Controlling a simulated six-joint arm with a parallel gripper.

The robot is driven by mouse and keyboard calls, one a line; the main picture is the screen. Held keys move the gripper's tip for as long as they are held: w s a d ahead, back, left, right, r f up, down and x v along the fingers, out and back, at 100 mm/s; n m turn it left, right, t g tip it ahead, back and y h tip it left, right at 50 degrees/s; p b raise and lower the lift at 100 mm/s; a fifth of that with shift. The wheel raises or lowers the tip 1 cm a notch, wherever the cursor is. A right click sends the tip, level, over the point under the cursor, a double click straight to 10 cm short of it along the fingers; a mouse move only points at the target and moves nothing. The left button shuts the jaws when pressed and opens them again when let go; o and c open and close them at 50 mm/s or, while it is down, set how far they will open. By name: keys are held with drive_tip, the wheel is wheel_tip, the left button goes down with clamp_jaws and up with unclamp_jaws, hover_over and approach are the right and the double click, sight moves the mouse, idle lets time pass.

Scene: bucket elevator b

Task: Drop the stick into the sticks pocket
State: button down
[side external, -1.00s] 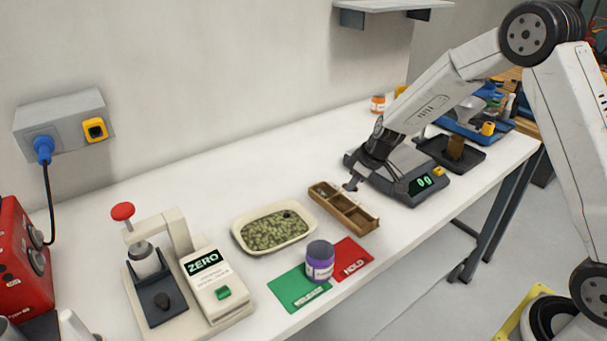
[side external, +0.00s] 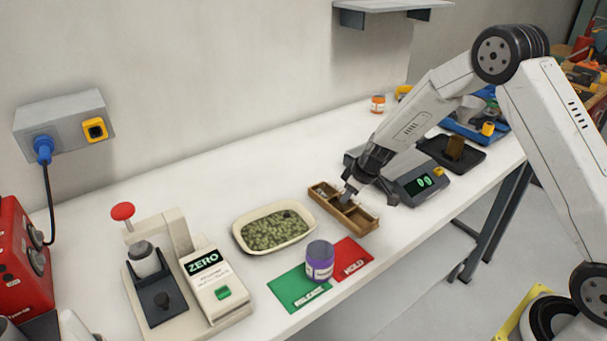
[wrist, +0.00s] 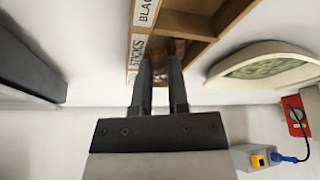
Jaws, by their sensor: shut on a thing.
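The wooden sorting tray (side external: 362,224) lies on the white bench, and its compartments also show in the wrist view (wrist: 200,37). A "STICKS" label (wrist: 137,58) is on its edge beside one pocket. My gripper (side external: 347,198) points down into the tray from above; in the wrist view its fingers (wrist: 160,62) reach in at the sticks pocket. They are shut on the stick, which is mostly hidden; only a small brown patch (wrist: 180,46) shows by the fingertips. I cannot tell whether the stick touches the pocket floor.
A cream dish of green buds (side external: 273,231) stands left of the tray. A purple-labelled jar (side external: 320,262) stands in front, on green and red mats. A grey scale (side external: 422,184) is close on the right, behind my wrist. A press (side external: 168,272) stands at the left.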

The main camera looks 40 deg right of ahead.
drive_tip(key=shift+f, duration=0.4)
drive_tip(key=shift+s+f, duration=0.2)
drive_tip(key=shift+f, duration=0.15)
drive_tip(key=c, duration=0.6)
unclamp_jaws()
drive_tip(key=shift+d, duration=0.1)
drive_tip(key=shift+r, duration=0.65)
drive_tip(key=v, duration=1.2)
drive_tip(key=shift+w+r, duration=0.1)
drive_tip(key=shift+w, duration=0.05)
